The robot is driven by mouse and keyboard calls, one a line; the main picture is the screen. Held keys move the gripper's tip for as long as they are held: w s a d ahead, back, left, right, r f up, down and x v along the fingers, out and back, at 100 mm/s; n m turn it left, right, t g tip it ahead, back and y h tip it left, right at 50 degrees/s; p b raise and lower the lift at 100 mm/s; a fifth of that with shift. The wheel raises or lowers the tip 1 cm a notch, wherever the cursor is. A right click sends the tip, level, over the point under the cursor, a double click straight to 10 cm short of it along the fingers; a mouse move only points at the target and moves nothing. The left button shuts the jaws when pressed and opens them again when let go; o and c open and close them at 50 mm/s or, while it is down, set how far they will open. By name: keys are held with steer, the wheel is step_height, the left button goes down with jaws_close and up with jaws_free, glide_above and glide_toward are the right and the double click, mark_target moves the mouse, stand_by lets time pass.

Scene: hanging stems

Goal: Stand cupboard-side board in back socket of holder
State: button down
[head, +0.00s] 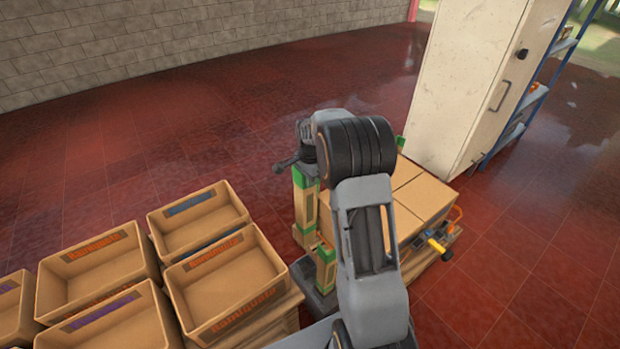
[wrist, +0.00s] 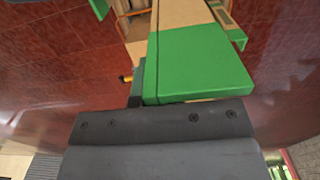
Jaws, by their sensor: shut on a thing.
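My gripper (head: 294,160) is shut at the top of an upright tan board with green ends (head: 309,203). In the wrist view, the board's green end (wrist: 200,62) fills the middle, directly beyond the dark gripper body (wrist: 155,130). Below it in the head view, another green-and-tan piece (head: 326,268) stands at a dark base (head: 318,298), probably the holder. My arm hides much of this area. I cannot see the sockets, or whether the held board's lower end touches the holder. A further green tip (head: 400,143) shows behind my arm.
Cardboard boxes (head: 424,196) stand on a pallet to the right, with a yellow-and-blue tool (head: 436,243) at their edge. Several open bins (head: 222,283) stand at left. A pale cupboard (head: 465,85) and blue shelf (head: 530,100) stand behind. Red floor at back left is clear.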

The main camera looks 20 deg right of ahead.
steer(key=b, duration=1.3)
glide_above(310, 228)
steer(key=f, duration=1.8)
steer(key=shift+w+d, duration=0.1)
steer(key=shift+w, duration=0.1)
steer(key=shift+f+b, duration=2)
steer(key=shift+f, duration=1.55)
steer(key=shift+f+b, duration=0.4)
steer(key=shift+f, duration=0.25)
steer(key=c, duration=1.2)
jaws_free()
steer(key=shift+r, duration=0.1)
